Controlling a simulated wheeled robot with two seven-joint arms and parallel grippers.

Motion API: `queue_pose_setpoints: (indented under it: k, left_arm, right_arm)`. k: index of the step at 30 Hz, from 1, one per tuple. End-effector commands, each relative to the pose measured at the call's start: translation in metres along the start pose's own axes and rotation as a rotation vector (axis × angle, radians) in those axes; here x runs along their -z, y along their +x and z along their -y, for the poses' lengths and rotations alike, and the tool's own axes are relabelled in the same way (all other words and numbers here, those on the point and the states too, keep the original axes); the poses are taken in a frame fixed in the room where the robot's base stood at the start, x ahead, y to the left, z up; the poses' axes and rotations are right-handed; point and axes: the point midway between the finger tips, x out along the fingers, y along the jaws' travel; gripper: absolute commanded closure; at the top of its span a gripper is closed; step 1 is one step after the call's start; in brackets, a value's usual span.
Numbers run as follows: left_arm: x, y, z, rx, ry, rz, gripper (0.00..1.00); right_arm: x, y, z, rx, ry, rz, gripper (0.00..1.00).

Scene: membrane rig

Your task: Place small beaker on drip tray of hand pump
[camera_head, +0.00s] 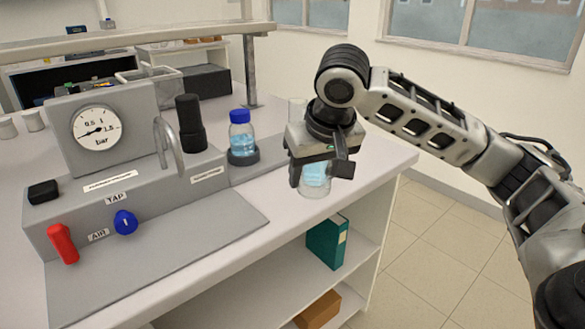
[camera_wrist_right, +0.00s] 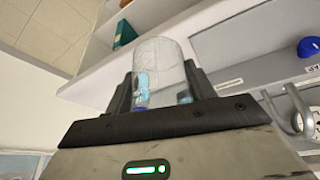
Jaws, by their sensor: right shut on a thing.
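My right gripper (camera_head: 322,172) is shut on a small clear beaker (camera_head: 314,188), near the right edge of the bench. The beaker also shows between the fingers in the right wrist view (camera_wrist_right: 160,62). A light blue patch shows in it; I cannot tell whether it is liquid or a marking. The grey rig (camera_head: 150,200) has a gauge, a curved metal spout and a black cylinder. A flat grey plate (camera_head: 150,262), seemingly the drip tray, lies in front of the rig with nothing on it. My left gripper is out of view.
A blue-capped bottle (camera_head: 241,135) stands in a dark round holder between the rig and my right gripper. Another clear glass vessel (camera_head: 297,108) is partly hidden behind the gripper. A red lever (camera_head: 62,243) and blue knob (camera_head: 125,222) project from the rig's front.

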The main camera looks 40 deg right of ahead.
Motion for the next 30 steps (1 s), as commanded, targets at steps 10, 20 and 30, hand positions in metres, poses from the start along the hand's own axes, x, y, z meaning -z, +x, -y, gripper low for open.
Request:
queue_pose_setpoints:
  k: [10, 20, 30]
  left_arm:
    - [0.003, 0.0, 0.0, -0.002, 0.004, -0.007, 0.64]
    - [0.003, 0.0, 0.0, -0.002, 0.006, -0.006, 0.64]
    - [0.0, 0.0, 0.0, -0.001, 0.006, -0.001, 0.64]
  right_arm:
    - [-0.016, 0.006, 0.013, -0.001, -0.029, 0.008, 0.69]
    - [-0.086, 0.069, 0.101, 0.053, -0.181, 0.008, 0.69]
    - [-0.111, 0.078, 0.127, 0.09, -0.208, -0.003, 0.69]
